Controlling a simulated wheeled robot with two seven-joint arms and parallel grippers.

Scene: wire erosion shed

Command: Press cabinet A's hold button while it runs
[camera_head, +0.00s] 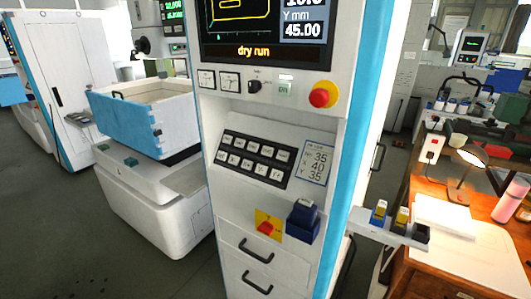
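A tall white control cabinet (218,125) with a blue side edge stands close in the middle; no letter A is readable on it. Its screen (265,28) reads "dry run" in orange and "Y mm 45.00". Below the screen are two square white buttons (206,79) and (229,81), a black rotary knob (254,87), a pale green button (285,88) and a red mushroom button (322,95) on yellow. The button markings are too small to read, so I cannot tell which is hold. Neither of my grippers is in view.
A black keypad (255,158), a red switch (266,228) and a dark blue box (302,220) sit lower on the cabinet, above drawers with black handles. A blue-fronted tank (130,122) stands left. A wooden bench (440,269) with a lamp (467,158) stands right.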

